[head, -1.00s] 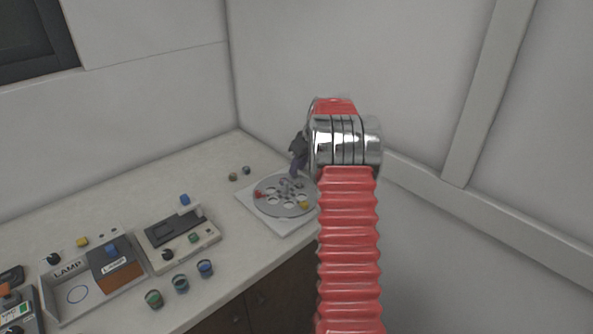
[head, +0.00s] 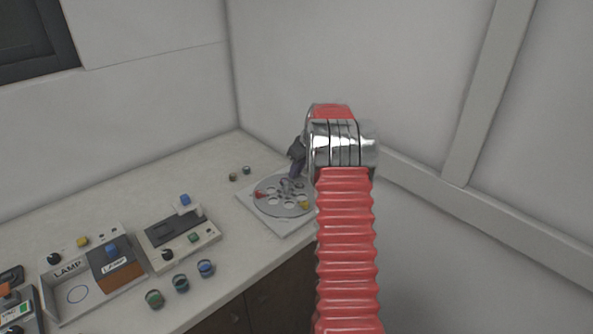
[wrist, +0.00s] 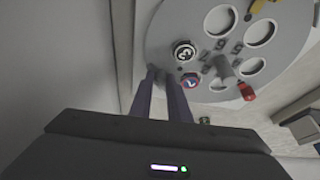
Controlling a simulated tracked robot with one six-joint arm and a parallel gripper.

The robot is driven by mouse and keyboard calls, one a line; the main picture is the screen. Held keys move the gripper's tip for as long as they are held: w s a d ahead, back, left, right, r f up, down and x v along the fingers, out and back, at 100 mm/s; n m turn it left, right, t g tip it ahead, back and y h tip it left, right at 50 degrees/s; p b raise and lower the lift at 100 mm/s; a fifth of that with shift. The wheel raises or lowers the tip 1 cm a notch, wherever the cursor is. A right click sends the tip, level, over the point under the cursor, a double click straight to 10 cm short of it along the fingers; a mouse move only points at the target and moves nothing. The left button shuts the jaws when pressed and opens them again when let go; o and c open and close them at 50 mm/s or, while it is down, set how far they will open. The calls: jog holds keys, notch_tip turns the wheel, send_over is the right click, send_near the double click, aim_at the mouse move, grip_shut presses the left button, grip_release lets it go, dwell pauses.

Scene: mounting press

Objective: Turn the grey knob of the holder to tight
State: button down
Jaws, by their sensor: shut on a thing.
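The holder is a round grey disc (head: 265,205) with large holes, on a pale square base at the back right of the counter. Its red knob (head: 260,194) and yellow knob (head: 304,205) show; in the wrist view I also see the red knob (wrist: 247,92) and part of the yellow one (wrist: 257,7). My gripper (wrist: 162,72) reaches down to the disc's edge with its two purple fingers close together. They are shut on the grey knob, which is mostly hidden between them. Two small marked caps (wrist: 184,51) (wrist: 190,80) sit beside the fingertips.
The walls meet close behind the holder. Two small pots (head: 240,174) stand behind it to the left. A device with a green button (head: 193,236), a lamp tray (head: 70,268) and several pots (head: 181,283) lie further left. Counter between is clear.

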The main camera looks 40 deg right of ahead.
jog(key=shift+m, duration=0.3)
jog(key=m+h, duration=0.1)
jog(key=m, duration=0.3)
jog(key=m+h, duration=0.1)
jog(key=shift+w+a+m+g+h, duration=0.1)
jog(key=shift+a+m+g+h, duration=0.2)
jog(key=shift+m+g, duration=0.1)
jog(key=m+h, duration=0.1)
jog(key=m, duration=0.2)
jog(key=m+g, duration=0.1)
jog(key=m, duration=0.1)
jog(key=shift+w+a+m+h, duration=0.1)
jog(key=shift+w+m+h, duration=0.05)
jog(key=shift+m+h, duration=0.25)
jog(key=m+g, duration=0.1)
jog(key=m, duration=0.2)
jog(key=m+g, duration=0.1)
jog(key=m, duration=0.2)
jog(key=shift+w+g+h, duration=0.2)
jog(key=shift+g+h, duration=0.1)
jog(key=m+g, duration=0.2)
jog(key=m, duration=0.3)
jog(key=shift+w+m, duration=0.15)
jog(key=shift+m, duration=0.15)
jog(key=c, duration=1.9)
grip_release()
jog(key=shift+c, duration=0.2)
jog(key=shift+r, duration=0.15)
